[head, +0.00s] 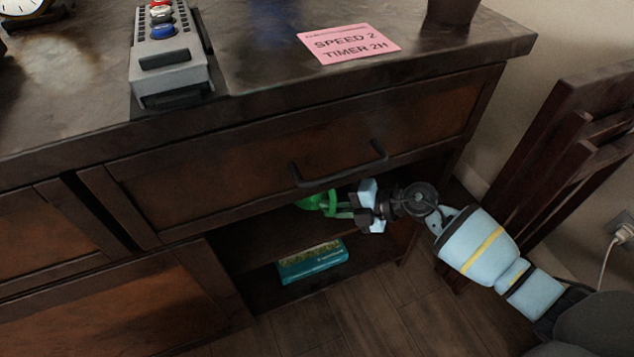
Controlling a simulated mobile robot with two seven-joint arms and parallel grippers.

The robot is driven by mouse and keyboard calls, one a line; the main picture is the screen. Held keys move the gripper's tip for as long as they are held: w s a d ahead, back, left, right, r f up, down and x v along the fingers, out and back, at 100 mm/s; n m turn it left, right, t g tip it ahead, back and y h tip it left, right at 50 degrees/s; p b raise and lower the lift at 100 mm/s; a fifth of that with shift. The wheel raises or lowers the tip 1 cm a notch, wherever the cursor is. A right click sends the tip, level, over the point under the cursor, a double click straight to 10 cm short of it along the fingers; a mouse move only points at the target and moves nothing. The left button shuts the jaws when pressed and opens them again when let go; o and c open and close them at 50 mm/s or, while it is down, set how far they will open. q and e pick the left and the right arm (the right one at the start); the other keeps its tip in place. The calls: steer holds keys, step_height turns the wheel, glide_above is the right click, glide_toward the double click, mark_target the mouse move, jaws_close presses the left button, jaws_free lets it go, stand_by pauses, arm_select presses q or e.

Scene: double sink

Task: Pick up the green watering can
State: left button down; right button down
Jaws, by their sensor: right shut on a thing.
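The green watering can (316,202) is on the upper shelf of the open compartment below the drawer. Only part of it shows; the cabinet edge above hides its top and back. My right gripper (363,208) reaches in from the right at the opening. It is shut on the green watering can, at the slim green part (344,210) that sticks out to the right. Whether the can touches the shelf is hard to tell. My left gripper is out of view.
A drawer with a dark handle (339,166) lies just above my right gripper. A teal box (312,262) lies on the lower shelf. A dark wooden chair (560,150) stands at the right. A button panel (170,60) and pink note (348,44) are on top.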

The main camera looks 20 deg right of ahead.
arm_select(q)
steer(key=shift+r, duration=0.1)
arm_select(e)
steer(key=shift+r, duration=0.25)
